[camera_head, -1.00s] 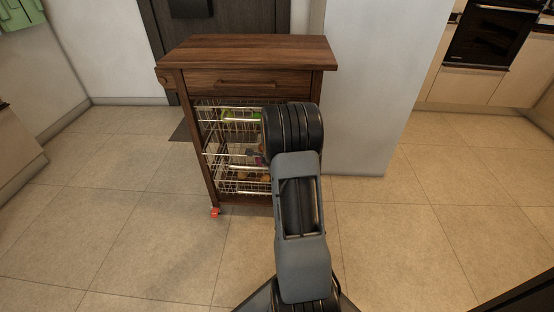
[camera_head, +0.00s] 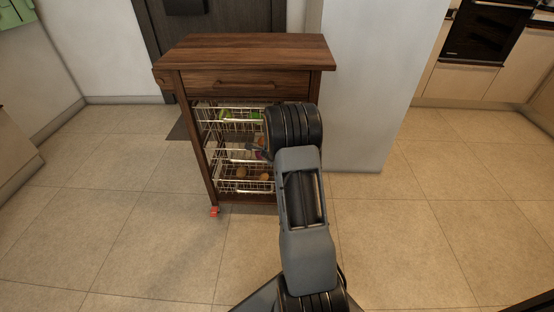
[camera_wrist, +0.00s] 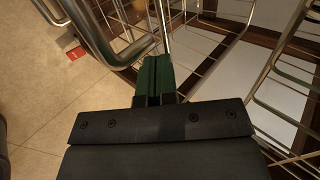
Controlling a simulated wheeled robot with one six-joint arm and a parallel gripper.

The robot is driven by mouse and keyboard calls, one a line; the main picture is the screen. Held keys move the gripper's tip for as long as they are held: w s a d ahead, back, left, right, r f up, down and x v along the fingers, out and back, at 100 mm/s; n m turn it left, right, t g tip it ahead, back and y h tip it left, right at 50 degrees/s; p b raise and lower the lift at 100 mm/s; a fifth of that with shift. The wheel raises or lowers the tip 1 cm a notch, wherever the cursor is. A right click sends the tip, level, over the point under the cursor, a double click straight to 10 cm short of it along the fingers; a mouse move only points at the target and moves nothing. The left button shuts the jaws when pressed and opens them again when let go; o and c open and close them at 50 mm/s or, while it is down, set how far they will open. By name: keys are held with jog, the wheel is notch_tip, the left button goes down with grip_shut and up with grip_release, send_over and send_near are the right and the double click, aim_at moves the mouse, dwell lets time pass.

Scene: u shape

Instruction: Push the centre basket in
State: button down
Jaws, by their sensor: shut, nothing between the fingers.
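The wooden cart (camera_head: 250,50) holds stacked wire baskets under its drawer. The centre basket (camera_head: 224,150) sits between the top basket (camera_head: 222,118) and the bottom basket (camera_head: 240,184). It looks set back inside the cart frame, and its right part is hidden by my arm. In the wrist view, my gripper (camera_wrist: 154,75) is shut and empty, with its dark green fingertips among the shiny basket wires. A thick curved bar (camera_wrist: 110,52) runs just left of the fingertips. I cannot tell whether the fingers touch a wire.
A pale wall block (camera_head: 365,90) stands close right of the cart.

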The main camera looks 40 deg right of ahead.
jog(key=s+f+p+v, duration=0.1)
jog(key=p+v, duration=0.2)
jog(key=v, duration=0.9)
jog(key=s+a+r+n+y+p, duration=0.25)
jog(key=a+r+n+p, duration=0.5)
jog(key=r, duration=0.55)
jog(key=s+a+r+n+y+p, duration=0.25)
jog(key=a+r+n+p, duration=0.35)
jog(key=a+r+p, duration=0.5)
jog(key=s+a+r+n+g+p, duration=0.2)
jog(key=s+r+n+p, duration=0.4)
jog(key=r, duration=0.4)
jog(key=s+a+r+n+g+y+p, duration=0.1)
jog(key=s+a+r+n+p, duration=0.2)
jog(key=s+r+n+p, duration=0.3)
notch_tip(320, 180, up, 4)
jog(key=shift+s+a+r+g, duration=0.15)
jog(key=shift+s+g, duration=0.25)
jog(key=shift+s, duration=0.4)
